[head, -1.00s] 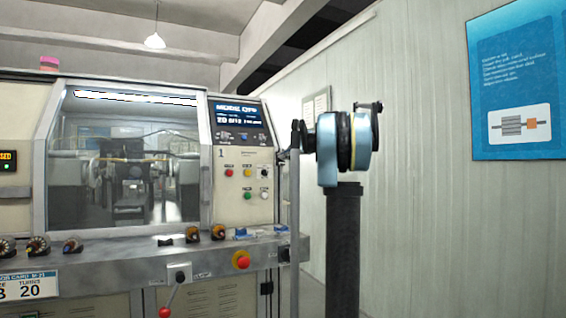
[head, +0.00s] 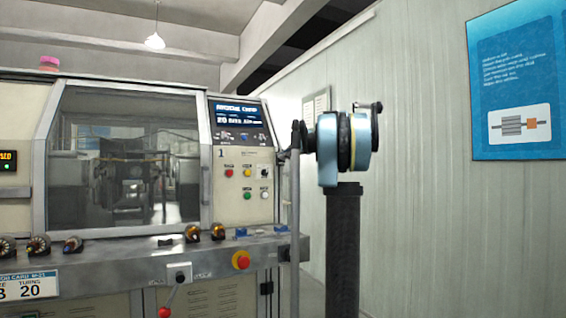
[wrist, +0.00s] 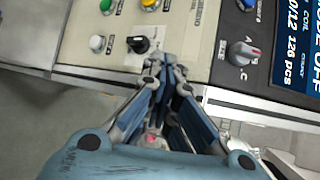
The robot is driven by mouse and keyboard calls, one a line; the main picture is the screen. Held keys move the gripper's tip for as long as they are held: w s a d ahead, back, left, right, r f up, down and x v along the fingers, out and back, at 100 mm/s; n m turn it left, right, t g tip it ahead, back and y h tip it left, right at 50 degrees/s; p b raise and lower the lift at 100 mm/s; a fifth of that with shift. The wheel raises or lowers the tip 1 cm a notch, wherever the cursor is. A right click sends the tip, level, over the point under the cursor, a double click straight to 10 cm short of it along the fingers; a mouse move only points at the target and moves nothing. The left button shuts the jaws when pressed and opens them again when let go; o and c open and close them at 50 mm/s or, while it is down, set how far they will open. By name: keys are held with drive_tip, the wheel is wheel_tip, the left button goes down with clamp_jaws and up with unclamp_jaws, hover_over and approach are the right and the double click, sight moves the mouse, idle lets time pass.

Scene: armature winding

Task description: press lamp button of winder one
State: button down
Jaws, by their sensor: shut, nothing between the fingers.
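Winder one (head: 245,205), marked "1", has a panel with red (head: 229,173), yellow (head: 247,173), green (head: 247,195) and white (head: 264,195) buttons and a black knob (head: 264,172) on a white plate. Their labels are too small to read, so I cannot tell which is the lamp button. In the wrist view, my gripper (wrist: 153,66) is shut and empty. Its fingertips are close beside the black knob (wrist: 138,44); contact cannot be told. The white button (wrist: 96,43) is left of them. In the head view my gripper is not clearly visible; my blue arm link shows.
A display (head: 239,117) is above the buttons. A selector knob (wrist: 243,52) is right of my fingers in the wrist view. A ledge (head: 130,258) with several small parts, a red emergency button (head: 241,260) and a red-knobbed lever (head: 165,312) runs below the window (head: 125,155).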

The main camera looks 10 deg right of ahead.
drive_tip(key=shift+s+d, duration=0.15)
drive_tip(key=shift+s, duration=0.15)
drive_tip(key=s, duration=0.2)
drive_tip(key=s+d, duration=0.1)
drive_tip(key=s, duration=0.2)
drive_tip(key=shift+s+d, duration=0.35)
drive_tip(key=shift+d, duration=0.05)
idle(0.3)
